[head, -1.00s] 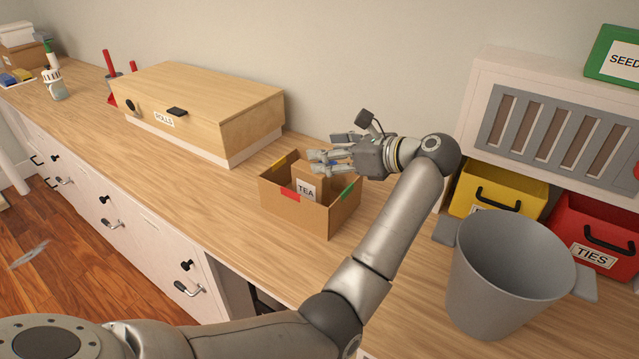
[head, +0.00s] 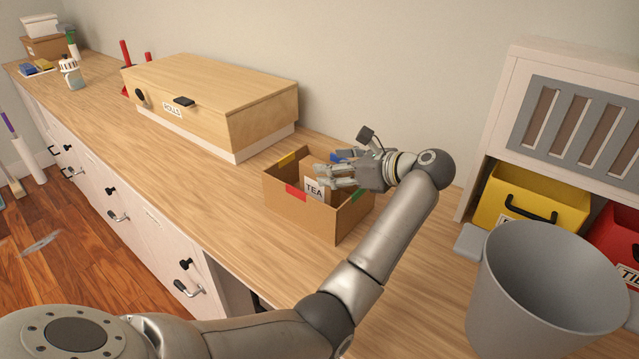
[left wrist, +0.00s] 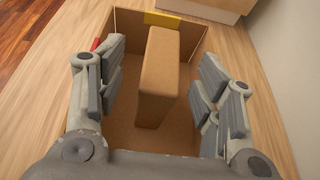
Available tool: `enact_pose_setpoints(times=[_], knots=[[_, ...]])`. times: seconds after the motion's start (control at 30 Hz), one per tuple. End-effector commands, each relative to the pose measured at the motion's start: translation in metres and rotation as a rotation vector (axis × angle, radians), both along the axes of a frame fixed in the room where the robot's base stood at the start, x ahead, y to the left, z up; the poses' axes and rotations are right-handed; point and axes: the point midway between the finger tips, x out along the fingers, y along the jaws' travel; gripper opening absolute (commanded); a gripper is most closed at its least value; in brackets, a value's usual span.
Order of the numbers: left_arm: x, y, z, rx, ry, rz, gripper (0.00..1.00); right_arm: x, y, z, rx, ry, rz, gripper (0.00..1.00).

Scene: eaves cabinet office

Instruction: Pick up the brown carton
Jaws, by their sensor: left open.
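The brown carton (head: 314,187) has a white TEA label and stands upright inside an open cardboard box (head: 310,215). In the left wrist view the carton (left wrist: 158,75) shows plain brown between the two fingers, with a gap on each side. My left gripper (head: 338,172) is open at the mouth of the box, reaching in from the right over the carton. The same gripper (left wrist: 163,65) has its fingers either side of the carton, inside the box walls. The carton's lower part is hidden by the box in the head view. My right gripper is not in view.
The box has coloured tabs on its rims. A wooden ROLLS case (head: 215,105) stands behind left. A grey bucket (head: 545,290) and a yellow bin (head: 530,195) stand to the right. The wooden counter (head: 190,200) is clear left of the box.

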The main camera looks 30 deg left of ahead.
Motion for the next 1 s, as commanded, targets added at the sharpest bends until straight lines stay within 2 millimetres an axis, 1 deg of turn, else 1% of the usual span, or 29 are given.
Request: enact_pose_setpoints(times=[0.17, 0.33, 0.5, 0.6, 0.8, 0.83, 1.0], knots=[[0.001, 0.011, -0.004, 0.002, 0.001, 0.001, 0.61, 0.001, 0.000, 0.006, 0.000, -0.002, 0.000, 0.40], [0.004, 0.030, -0.012, 0.004, 0.003, 0.001, 0.61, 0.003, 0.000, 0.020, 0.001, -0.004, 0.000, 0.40], [0.006, 0.047, -0.022, 0.001, 0.001, 0.000, 0.61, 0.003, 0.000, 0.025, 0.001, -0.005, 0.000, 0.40], [0.007, 0.050, -0.025, 0.000, 0.001, -0.001, 0.61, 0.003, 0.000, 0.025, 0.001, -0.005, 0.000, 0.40], [0.007, 0.050, -0.026, -0.001, 0.000, -0.002, 0.61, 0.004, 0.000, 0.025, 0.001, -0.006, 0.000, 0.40], [0.007, 0.050, -0.026, -0.001, 0.000, -0.002, 0.59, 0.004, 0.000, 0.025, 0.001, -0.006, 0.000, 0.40], [0.007, 0.050, -0.026, -0.001, 0.000, -0.002, 0.38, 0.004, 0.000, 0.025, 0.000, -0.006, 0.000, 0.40]])
